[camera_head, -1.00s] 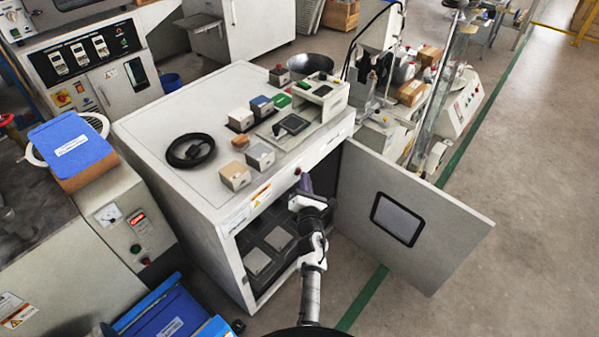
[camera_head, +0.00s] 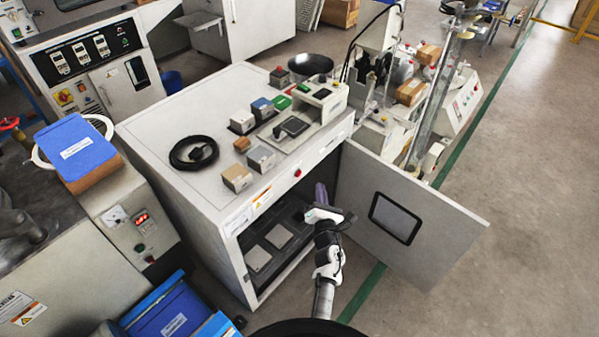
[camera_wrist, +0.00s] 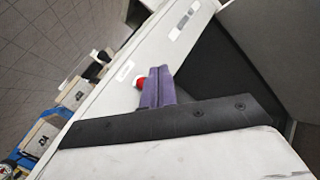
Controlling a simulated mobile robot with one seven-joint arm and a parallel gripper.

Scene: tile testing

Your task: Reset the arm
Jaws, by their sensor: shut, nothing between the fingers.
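My gripper (camera_head: 321,194) is at the open front of the white cabinet (camera_head: 150,125), near the inner side of its open door (camera_head: 425,225). Its purple fingers also show in the wrist view (camera_wrist: 158,88), pressed together with nothing between them. Inside the cabinet, two grey square tiles (camera_head: 257,258) lie flat on a dark shelf, to the left of my gripper. My arm reaches up to the cabinet from the bottom of the head view.
A red button (camera_head: 298,173) sits on the front edge. Blue bins (camera_head: 175,318) stand at lower left. Floor right of the door is clear.

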